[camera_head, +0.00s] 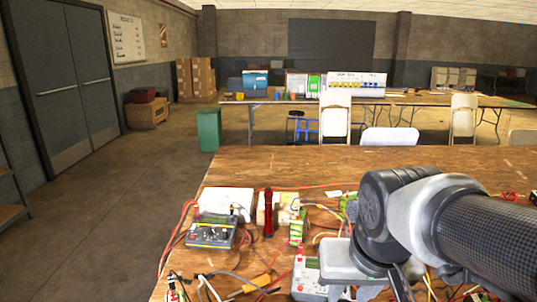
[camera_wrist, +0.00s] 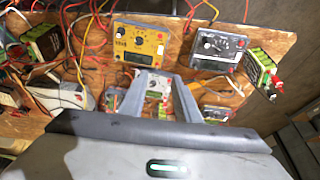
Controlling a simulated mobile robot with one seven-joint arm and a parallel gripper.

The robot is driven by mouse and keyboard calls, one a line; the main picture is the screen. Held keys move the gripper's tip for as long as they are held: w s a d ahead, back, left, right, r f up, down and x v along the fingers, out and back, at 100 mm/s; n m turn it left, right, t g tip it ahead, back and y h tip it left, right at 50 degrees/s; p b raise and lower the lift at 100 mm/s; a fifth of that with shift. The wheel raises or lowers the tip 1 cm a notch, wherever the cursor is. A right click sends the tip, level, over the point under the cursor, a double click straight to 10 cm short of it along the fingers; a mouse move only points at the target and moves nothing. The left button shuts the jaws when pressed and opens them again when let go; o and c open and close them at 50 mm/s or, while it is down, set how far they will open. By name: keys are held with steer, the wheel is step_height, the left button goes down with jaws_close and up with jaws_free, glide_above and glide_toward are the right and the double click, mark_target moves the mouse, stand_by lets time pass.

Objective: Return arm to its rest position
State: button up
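In the head view, my arm (camera_head: 440,222) reaches in from the right over the wooden workbench (camera_head: 300,165). The grey hand end (camera_head: 345,262) points down over the cluttered front part of the bench, and its fingertips are hidden there. In the wrist view, my gripper (camera_wrist: 160,80) shows two grey fingers spread apart. A small grey meter with a dial (camera_wrist: 153,88) shows between them, below. I see nothing held. Whether the fingers touch anything is hard to tell.
The wrist view shows a yellow meter (camera_wrist: 140,45), a grey meter (camera_wrist: 218,47) and a green block (camera_wrist: 262,74). The far part of the bench is clear.

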steer(key=s+r+p, duration=0.1)
steer(key=r+p, duration=0.8)
steer(key=r, duration=0.2)
steer(key=s+r+t+p, duration=0.1)
steer(key=s+r+p, duration=0.1)
steer(key=r+p, duration=0.8)
steer(key=shift+s+r+n, duration=0.25)
steer(key=shift+r+n, duration=0.15)
steer(key=shift+r, duration=0.2)
steer(key=shift+d, duration=0.1)
